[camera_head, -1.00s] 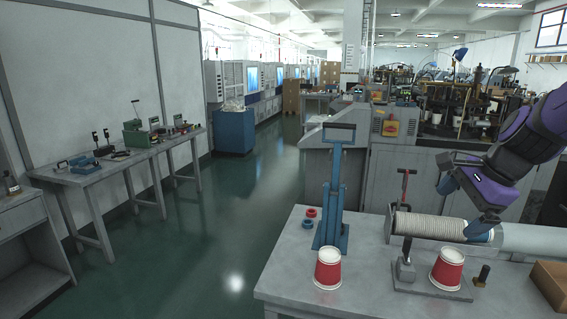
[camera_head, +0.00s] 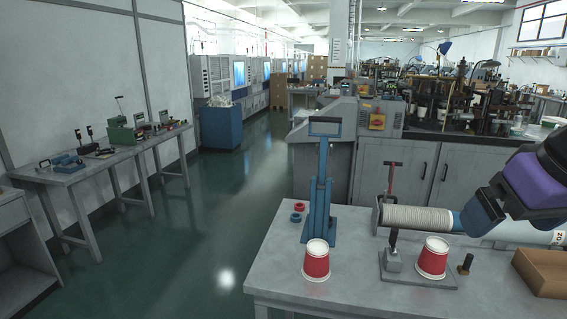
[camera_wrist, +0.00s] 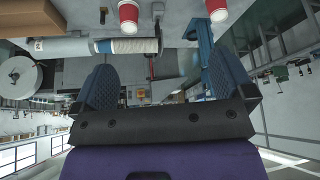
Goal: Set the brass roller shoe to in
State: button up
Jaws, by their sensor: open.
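Two red-and-white cups (camera_head: 317,261) (camera_head: 433,257) stand on the bench (camera_head: 345,295). A blue lever press (camera_head: 321,195), a red-handled clamp (camera_head: 391,240), a ribbed white roll (camera_head: 418,219) and a cardboard box (camera_head: 541,272) surround them. The bench's front left is clear.

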aim_at(463, 271)
jog(key=i+j+z, duration=0.15)
jog(key=j+z, duration=0.15)
jog(key=j, duration=0.15)
jog(key=i+j+z, duration=0.1)
jog(key=j+z, duration=0.55)
jog(key=j, duration=0.3)
jog(key=j+z, duration=0.3)
jog(key=j, duration=0.25)
jog(key=j+z, duration=0.35)
jog(key=j, duration=0.15)
jog(key=k+j+z, duration=0.15)
jog(key=j+z, duration=0.15)
jog(key=j, duration=0.15)
jog(key=k+j+z, duration=0.3)
jog(key=j, duration=0.15)
jog(key=k+j+z, duration=0.1)
jog(key=j+z, duration=0.25)
jog(key=j, duration=0.1)
